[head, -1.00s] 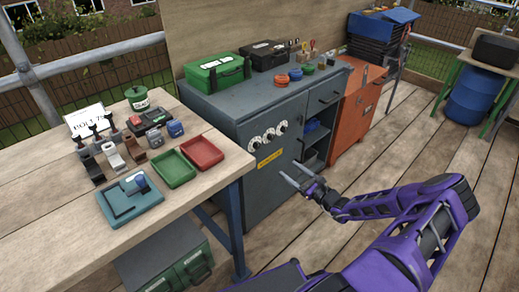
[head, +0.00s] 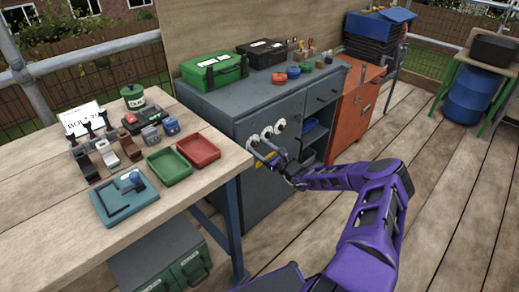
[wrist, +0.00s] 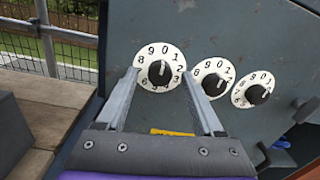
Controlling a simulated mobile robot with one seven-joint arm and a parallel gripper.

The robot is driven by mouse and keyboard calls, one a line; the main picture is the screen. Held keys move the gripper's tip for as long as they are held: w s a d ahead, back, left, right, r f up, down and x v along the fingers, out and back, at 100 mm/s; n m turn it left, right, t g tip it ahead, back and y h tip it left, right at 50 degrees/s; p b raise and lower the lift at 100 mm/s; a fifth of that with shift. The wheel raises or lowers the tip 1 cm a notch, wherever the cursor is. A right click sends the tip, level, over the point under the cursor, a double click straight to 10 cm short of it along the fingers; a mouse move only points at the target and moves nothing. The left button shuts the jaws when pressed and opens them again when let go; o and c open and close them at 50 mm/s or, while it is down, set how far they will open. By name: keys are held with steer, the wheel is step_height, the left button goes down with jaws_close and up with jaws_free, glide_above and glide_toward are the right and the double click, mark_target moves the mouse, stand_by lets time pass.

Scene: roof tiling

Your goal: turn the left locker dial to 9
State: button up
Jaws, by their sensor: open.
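The left locker dial (wrist: 145,82) is a white disc with black numerals and a black knob (wrist: 160,72) at its centre, on the grey locker front. In the wrist view 9 and 0 are at its top, and the knob's light mark points up near 0. In the head view the left dial (head: 254,141) is partly behind my gripper (head: 262,149). My gripper (wrist: 159,74) is open, its fingers reaching to either side of the left knob in the wrist view. I cannot tell whether they touch it.
The middle dial (wrist: 213,77) and right dial (wrist: 257,89) sit to the right on the same front. A yellow label (wrist: 172,132) is below. The wooden bench (head: 215,160) with trays and tools stands to the left. The open shelf bay (head: 312,140) is to the right.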

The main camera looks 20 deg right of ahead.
steer(key=shift+c, duration=0.3)
jaws_close()
stand_by(0.3)
steer(key=n+p, duration=0.1)
steer(key=n, duration=0.1)
steer(key=shift+n+p, duration=0.35)
steer(key=shift+n, duration=0.05)
steer(key=shift+n+p, duration=0.7)
steer(key=shift+n, duration=1.3)
